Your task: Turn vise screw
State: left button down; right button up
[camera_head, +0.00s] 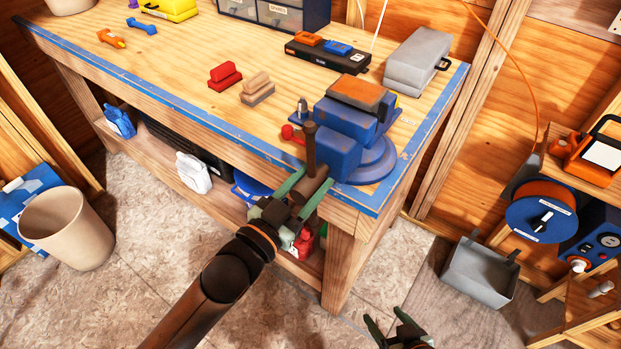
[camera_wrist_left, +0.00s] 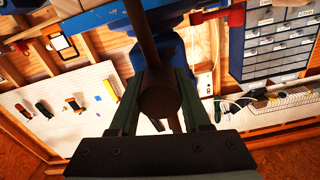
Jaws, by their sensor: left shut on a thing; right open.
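The blue vise (camera_head: 345,135) is mounted on the near right corner of the workbench, with rust-brown jaw tops. Its brown screw (camera_head: 309,184) points out toward me, with a bar handle (camera_head: 310,150) standing roughly upright through it. My left gripper (camera_head: 304,192) has its green fingers on either side of the screw end, shut on it. In the left wrist view, the round screw end (camera_wrist_left: 160,98) sits between the two fingers, with the bar behind it running upward. My right gripper (camera_head: 391,328) is open and empty at the bottom of the head view, low and away from the vise.
The workbench (camera_head: 200,95) holds red (camera_head: 225,76) and tan blocks (camera_head: 257,84), a black case (camera_head: 328,55) and a grey case (camera_head: 415,60). A beige bin (camera_head: 67,228) stands left. A grey metal bin (camera_head: 480,271) and a blue-orange reel (camera_head: 542,215) are at right.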

pick_arm(q)
jog(key=shift+r+m, duration=0.1)
jog(key=shift+m, duration=0.3)
jog(key=shift+c, duration=1.9)
grip_release()
pick_arm(e)
jog(key=shift+r, duration=0.25)
